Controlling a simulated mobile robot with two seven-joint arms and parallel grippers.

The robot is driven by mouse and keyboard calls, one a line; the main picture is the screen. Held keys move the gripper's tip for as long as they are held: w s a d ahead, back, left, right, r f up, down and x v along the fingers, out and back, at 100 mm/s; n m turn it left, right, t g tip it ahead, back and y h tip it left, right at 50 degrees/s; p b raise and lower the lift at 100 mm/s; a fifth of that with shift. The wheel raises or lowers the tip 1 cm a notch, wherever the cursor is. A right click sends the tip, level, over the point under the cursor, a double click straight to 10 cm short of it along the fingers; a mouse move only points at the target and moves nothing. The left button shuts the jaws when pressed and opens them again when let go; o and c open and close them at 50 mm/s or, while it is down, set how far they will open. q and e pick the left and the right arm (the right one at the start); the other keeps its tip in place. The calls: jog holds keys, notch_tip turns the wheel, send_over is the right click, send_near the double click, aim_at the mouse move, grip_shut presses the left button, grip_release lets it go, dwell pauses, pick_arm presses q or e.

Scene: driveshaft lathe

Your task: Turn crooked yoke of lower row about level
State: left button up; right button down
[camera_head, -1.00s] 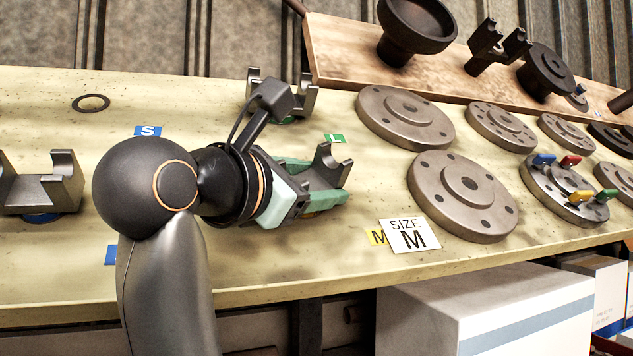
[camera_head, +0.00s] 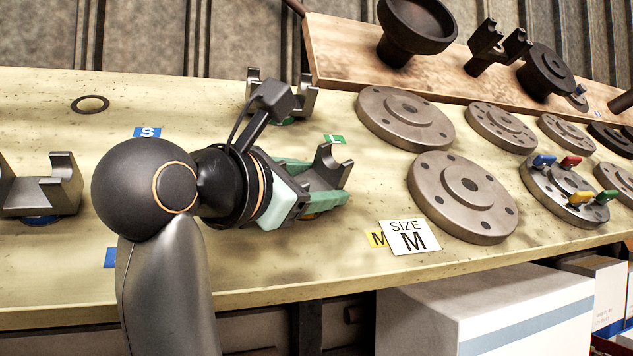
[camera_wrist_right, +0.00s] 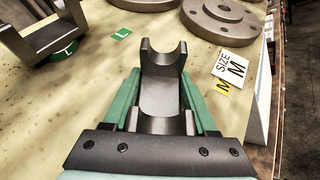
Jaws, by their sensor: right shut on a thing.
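A grey metal yoke (camera_head: 325,166) lies in the lower row near the front of the bench, its cupped fork arm pointing up. My right gripper (camera_head: 318,190) is shut on this yoke. In the right wrist view the yoke (camera_wrist_right: 162,85) sits between the two green fingers, its U-shaped notch away from the palm. The gripper and wrist hide its near part in the head view. Another yoke (camera_head: 65,182) stands at the far left on a blue disc. A further yoke (camera_head: 302,97) stands behind my wrist, partly hidden. My left gripper is not in view.
A SIZE M card (camera_head: 409,237) lies just right of the held yoke, over a yellow M tag (camera_head: 377,238). Large round flanges (camera_head: 463,196) fill the bench to the right. A wooden board (camera_head: 345,62) with dark parts runs behind. A flat ring (camera_head: 91,103) lies at back left.

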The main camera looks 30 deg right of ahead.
jog(key=shift+r, duration=0.1)
jog(key=shift+r+p, duration=0.15)
jog(key=shift+p, duration=0.25)
jog(key=shift+m+g+p, duration=0.8)
jog(key=shift+g+p, duration=0.1)
jog(key=shift+s+r+m+g+y+p, duration=0.1)
jog(key=shift+m+g+y+p, duration=0.35)
jog(key=shift+m+g+p, duration=1.05)
jog(key=shift+s+m+g+y+p, duration=0.1)
jog(key=shift+m+g+y+p, duration=0.45)
jog(key=shift+p, duration=1.65)
jog(key=shift+w, duration=0.1)
jog(key=c, duration=0.5)
grip_release()
jog(key=shift+o, duration=1.3)
jog(key=shift+w+f+g, duration=0.25)
jog(key=shift+w+f, duration=0.05)
jog(key=shift+o, duration=0.7)
jog(key=shift+s, duration=0.15)
